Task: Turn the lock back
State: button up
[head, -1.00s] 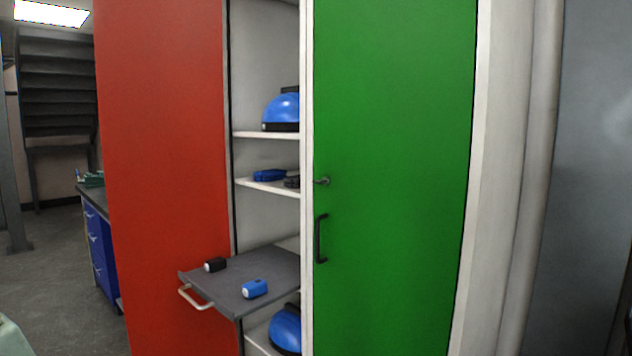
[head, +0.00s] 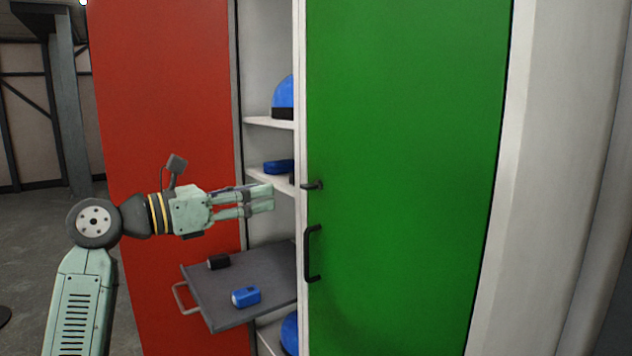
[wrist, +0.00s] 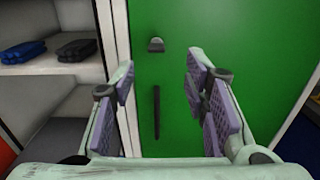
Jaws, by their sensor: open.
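The lock (head: 313,185) is a small dark lever near the left edge of the green door (head: 400,150), above a black bar handle (head: 312,253). In the head view its lever points left, roughly level. My gripper (head: 272,197) is open and empty, to the left of the lock and apart from it, at nearly its height. In the wrist view the lock (wrist: 156,45) shows ahead, between and beyond the two spread fingers (wrist: 160,95), with the bar handle (wrist: 156,111) below it.
Left of the green door is an open shelf bay with blue helmets (head: 284,98) and folded items (wrist: 23,51). A grey pull-out tray (head: 215,283) juts out below my gripper, holding a black and a blue object (head: 246,296). A red panel (head: 165,130) stands further left.

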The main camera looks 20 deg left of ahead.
aim_at(302, 187)
jog(key=p+x, duration=0.1)
jog(key=x, duration=0.3)
jog(key=p+x, duration=0.2)
jog(key=x, duration=0.3)
jog(key=shift+w+f, duration=0.25)
jog(key=shift+w, duration=0.05)
jog(key=shift+w+d+f+p, duration=0.15)
jog(key=shift+w+d+p, duration=0.25)
jog(key=shift+w, duration=0.1)
jog(key=shift+c, duration=0.4)
grip_shut()
